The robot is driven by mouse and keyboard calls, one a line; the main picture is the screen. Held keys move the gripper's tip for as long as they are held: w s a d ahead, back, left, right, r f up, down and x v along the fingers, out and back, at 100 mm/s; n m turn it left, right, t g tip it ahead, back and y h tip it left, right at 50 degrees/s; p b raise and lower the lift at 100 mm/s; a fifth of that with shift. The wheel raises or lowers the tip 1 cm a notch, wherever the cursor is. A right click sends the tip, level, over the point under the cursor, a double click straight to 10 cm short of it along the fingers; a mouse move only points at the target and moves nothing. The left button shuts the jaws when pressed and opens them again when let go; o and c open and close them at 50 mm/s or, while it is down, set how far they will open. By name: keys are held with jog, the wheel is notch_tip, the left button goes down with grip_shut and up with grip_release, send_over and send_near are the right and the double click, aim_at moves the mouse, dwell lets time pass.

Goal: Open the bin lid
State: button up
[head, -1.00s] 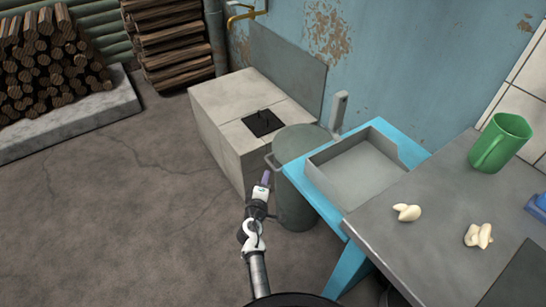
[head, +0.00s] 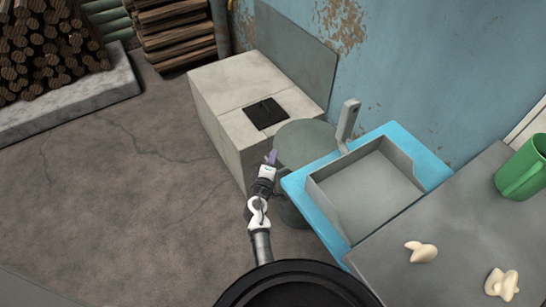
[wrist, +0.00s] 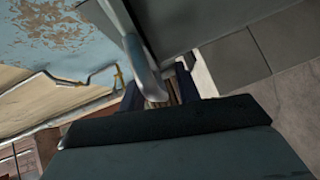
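The bin (head: 291,213) is a grey-green cylinder with a round flat lid (head: 308,141). It stands between the pale stove block and the blue table, and the lid lies level on it. My gripper (head: 271,157) is at the left edge of the bin, by its rim. In the wrist view, a grey curved handle (wrist: 148,78) passes between the dark fingers of my gripper (wrist: 160,92). The fingers stand apart, with a gap beside the handle. In the head view, my gripper hides the handle and part of the bin's side.
The pale stove block (head: 245,95) with a dark plate stands behind and left of the bin. The blue table (head: 308,190) with a grey tray (head: 365,190) is close on the right. A green mug (head: 521,170) stands on the counter. The floor at left is clear.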

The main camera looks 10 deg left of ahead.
jog(key=shift+s, duration=0.1)
jog(key=shift+c, duration=0.3)
grip_shut()
notch_tip(320, 180, up, 12)
jog(key=w+d+m+g+p, duration=0.1)
jog(key=w+p, duration=0.1)
jog(key=p, duration=1.1)
jog(key=shift+d+p, duration=0.35)
jog(key=shift+d, duration=0.05)
